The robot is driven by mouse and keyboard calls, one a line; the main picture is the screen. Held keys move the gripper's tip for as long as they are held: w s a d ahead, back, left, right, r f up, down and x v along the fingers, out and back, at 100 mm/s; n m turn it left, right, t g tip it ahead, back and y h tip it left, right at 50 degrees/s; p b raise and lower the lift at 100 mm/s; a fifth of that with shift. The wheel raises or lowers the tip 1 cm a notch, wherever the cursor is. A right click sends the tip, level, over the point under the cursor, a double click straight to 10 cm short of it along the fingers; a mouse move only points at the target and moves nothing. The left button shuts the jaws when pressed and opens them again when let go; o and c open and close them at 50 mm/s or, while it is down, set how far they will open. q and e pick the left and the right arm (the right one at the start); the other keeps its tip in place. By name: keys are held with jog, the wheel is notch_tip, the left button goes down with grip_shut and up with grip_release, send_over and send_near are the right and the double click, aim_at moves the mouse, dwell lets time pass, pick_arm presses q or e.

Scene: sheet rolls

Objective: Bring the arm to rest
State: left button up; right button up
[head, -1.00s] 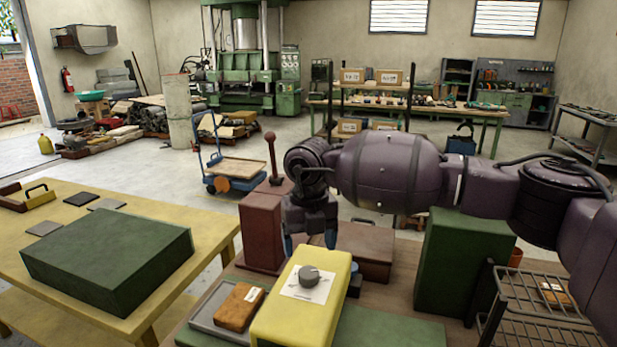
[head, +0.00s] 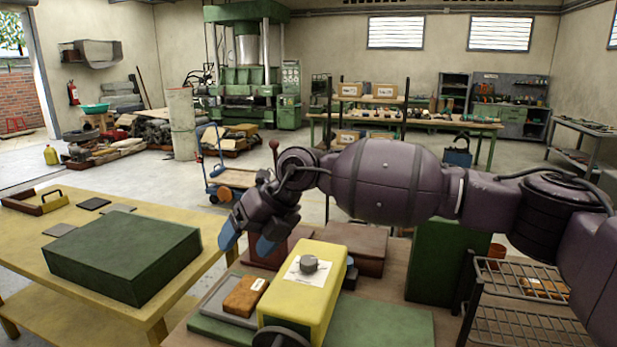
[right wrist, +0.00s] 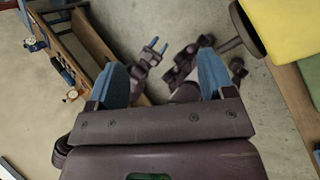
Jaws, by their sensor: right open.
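My right arm (head: 385,180) comes in from the right in the head view and stretches left above the workbench. My right gripper (head: 246,241) is open and empty, tilted down to the left, in front of the dark red block as I see it. In the right wrist view the blue fingers of the right gripper (right wrist: 163,65) stand wide apart with nothing between them. Small purple parts with blue tips show beyond them; I cannot tell what they are. My left gripper does not show in the head view.
Below the arm are a yellow box (head: 300,300) with a grey knob, a brown packet (head: 245,294) on a grey tray, a brown case (head: 357,246) and a tall green block (head: 432,262). A wire rack (head: 520,322) is at right. A yellow table (head: 170,312) bears a green box (head: 125,252).

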jog(key=s+a+r+m+t+y, duration=0.1)
jog(key=s+a+r+m+y, duration=0.15)
jog(key=r+y, duration=0.4)
jog(key=s+a+r+m+t+y, duration=0.1)
jog(key=a+r+m+y, duration=0.15)
jog(key=r+y, duration=0.35)
jog(key=w+d+f+m+t+h, duration=0.1)
jog(key=w+d+f+m+t, duration=0.25)
jog(key=d+m+t, duration=0.35)
jog(key=w+d+f+m+t+h, duration=0.1)
jog(key=w+d+f+m+t, duration=0.1)
jog(key=d+f+m+t, duration=0.5)
jog(key=s+d+f+m+t+h, duration=0.1)
jog(key=s+d+f+m+h, duration=0.1)
jog(key=d+f+m+h, duration=0.55)
jog(key=s+d+f+m+t+h, duration=0.15)
jog(key=d+f+m+h, duration=0.35)
jog(key=d+f+m, duration=0.5)
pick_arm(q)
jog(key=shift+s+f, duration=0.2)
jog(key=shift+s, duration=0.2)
pick_arm(e)
jog(key=s+d+f+m+g+h, duration=0.2)
jog(key=s+d+f, duration=0.4)
jog(key=s+f, duration=0.5)
jog(key=s+d+f+m+g+h, duration=0.3)
jog(key=s+d+f+g, duration=0.1)
jog(key=s+f, duration=0.8)
jog(key=shift+s+d, duration=0.8)
jog(key=shift+d, duration=0.05)
